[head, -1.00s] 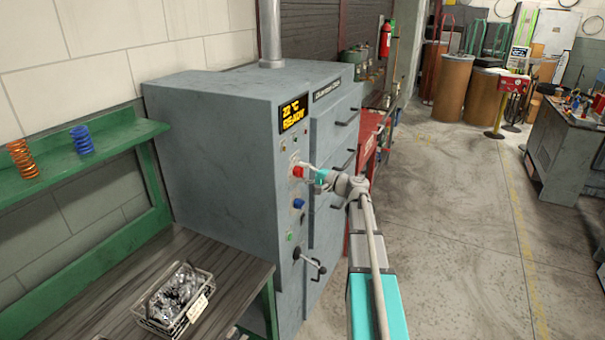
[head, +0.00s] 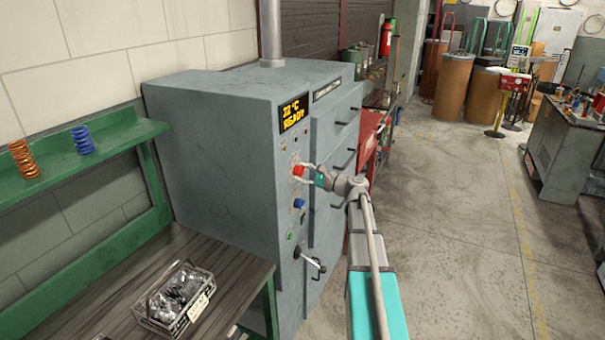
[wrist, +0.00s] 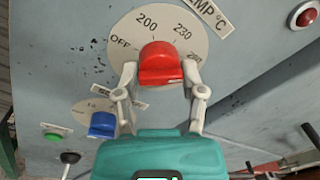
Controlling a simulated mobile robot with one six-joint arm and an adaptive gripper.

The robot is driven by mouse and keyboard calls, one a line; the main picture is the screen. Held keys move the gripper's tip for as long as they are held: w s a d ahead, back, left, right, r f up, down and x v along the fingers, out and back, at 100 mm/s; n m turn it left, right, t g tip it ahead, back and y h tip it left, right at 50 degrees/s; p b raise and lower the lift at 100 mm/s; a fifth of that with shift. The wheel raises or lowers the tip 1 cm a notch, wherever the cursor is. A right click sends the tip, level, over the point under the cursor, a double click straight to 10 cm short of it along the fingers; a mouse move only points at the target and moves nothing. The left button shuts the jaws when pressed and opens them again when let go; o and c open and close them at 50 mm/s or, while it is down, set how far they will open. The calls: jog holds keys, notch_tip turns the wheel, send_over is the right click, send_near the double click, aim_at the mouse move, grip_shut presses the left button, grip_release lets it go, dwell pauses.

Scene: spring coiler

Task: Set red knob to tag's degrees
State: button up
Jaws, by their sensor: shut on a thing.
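The red knob (head: 298,170) is on the front panel of the grey oven. In the wrist view the red knob (wrist: 160,62) sits on a pale round dial (wrist: 128,38) marked OFF, 200, 230 and one more number partly hidden by a finger. My gripper (wrist: 159,78) has one finger on each side of the knob and is shut on it. I cannot tell exactly which mark the knob points to. A white tag (head: 197,307) is on the front of a wire basket (head: 150,314); its writing is too small to read.
A blue knob (head: 299,203), a green button (head: 290,235) and a black-knobbed lever (head: 310,260) sit below the red knob. Drawer handles (head: 336,207) lie right of the panel. Open floor is to the right.

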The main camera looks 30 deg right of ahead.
jog(key=shift+s+a+f, duration=0.1)
jog(key=shift+s+a, duration=0.05)
jog(key=shift+a, duration=0.05)
jog(key=o, duration=1.1)
jog(key=shift+c, duration=0.2)
jog(key=shift+o, duration=0.3)
jog(key=shift+d, duration=0.1)
